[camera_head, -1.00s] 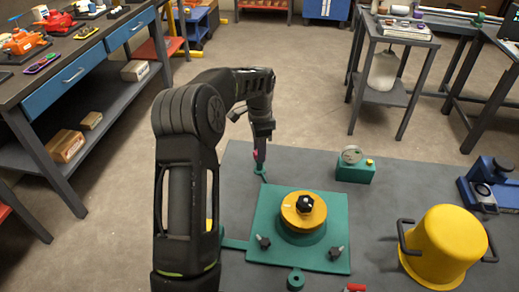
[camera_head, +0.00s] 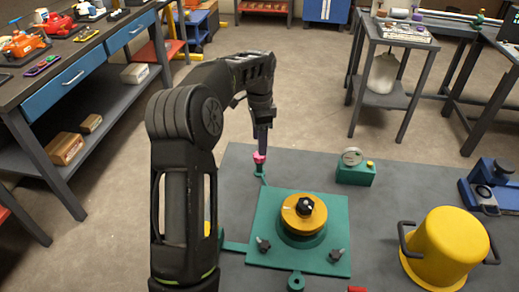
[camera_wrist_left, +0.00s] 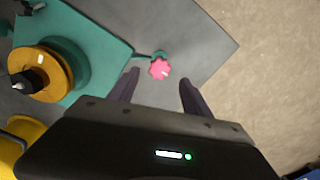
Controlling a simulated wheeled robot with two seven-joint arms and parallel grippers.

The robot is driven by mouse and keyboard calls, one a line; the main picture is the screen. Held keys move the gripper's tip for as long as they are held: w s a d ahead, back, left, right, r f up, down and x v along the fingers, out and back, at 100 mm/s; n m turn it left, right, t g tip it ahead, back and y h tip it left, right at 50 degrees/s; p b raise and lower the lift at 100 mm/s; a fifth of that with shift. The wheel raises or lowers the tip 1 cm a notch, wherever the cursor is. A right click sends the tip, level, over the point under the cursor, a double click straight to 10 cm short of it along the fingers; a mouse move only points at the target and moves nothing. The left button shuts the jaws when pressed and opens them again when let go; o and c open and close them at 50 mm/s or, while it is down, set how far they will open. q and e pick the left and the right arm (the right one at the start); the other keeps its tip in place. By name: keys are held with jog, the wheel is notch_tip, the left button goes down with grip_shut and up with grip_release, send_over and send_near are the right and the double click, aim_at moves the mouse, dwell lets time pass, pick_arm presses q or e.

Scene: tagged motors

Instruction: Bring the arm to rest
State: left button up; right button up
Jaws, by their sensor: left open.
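My left arm comes in from the left in the head view, and its gripper (camera_head: 261,148) points down above a small pink knob (camera_head: 259,158). The pink knob sits on a small green stand at the far left corner of the green plate (camera_head: 262,222). In the left wrist view the two fingers of the left gripper (camera_wrist_left: 157,92) are apart. The pink knob (camera_wrist_left: 159,69) shows beyond the fingertips, with nothing held between them. A yellow round part (camera_head: 304,213) with a black knob stands on the green plate. My right gripper is not in view.
A yellow pot (camera_head: 441,248) with black handles stands on the grey table (camera_head: 378,213) at right. A green box with a round gauge (camera_head: 354,167) stands behind the plate. A blue device (camera_head: 489,185) is at the right edge. The table between them is clear.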

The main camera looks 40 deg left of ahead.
pick_arm(q)
jog(key=shift+r, duration=1.4)
jog(key=shift+f, duration=0.1)
